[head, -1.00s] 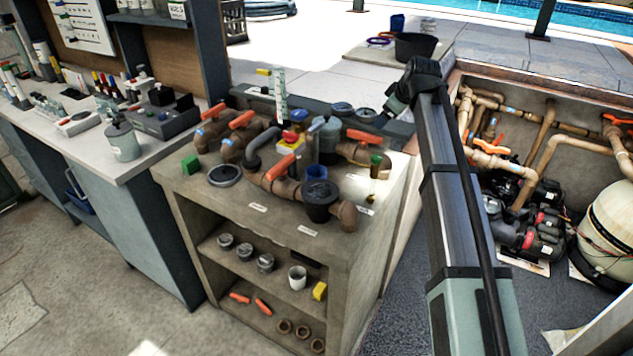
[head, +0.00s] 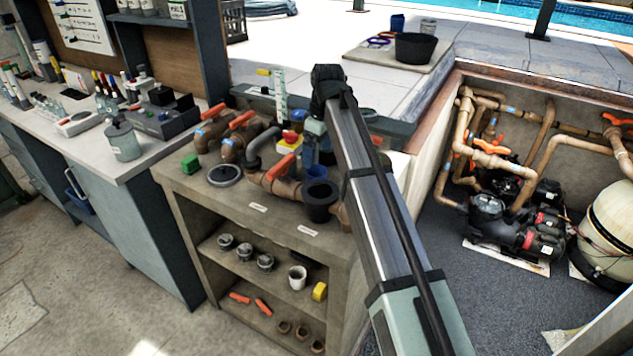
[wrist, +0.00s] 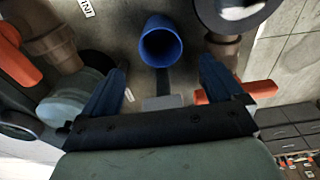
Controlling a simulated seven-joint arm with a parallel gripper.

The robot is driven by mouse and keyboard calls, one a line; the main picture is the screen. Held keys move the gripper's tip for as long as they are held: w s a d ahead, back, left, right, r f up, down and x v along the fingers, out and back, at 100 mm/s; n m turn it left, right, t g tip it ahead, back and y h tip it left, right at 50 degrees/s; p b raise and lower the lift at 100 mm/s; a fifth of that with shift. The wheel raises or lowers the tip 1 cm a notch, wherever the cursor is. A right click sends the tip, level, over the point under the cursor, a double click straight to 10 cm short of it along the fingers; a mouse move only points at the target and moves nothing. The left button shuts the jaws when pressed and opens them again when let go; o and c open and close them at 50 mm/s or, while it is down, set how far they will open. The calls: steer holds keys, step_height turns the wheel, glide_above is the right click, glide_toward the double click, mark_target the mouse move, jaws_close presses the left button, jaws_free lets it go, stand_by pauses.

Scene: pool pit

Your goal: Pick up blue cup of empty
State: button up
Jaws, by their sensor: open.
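The blue cup (wrist: 160,45) shows in the wrist view with its round mouth toward the camera; its inside looks plain blue and empty.
A green block (head: 190,165) sits at the bench's left. Another blue cup (head: 397,23) and a black tub (head: 416,47) stand by the pool.

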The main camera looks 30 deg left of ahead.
steer(key=f, duration=0.4)
steer(key=shift+a, duration=0.2)
steer(key=shift+s+a+f, duration=0.1)
steer(key=shift+f, duration=2.5)
steer(key=c, duration=1.1)
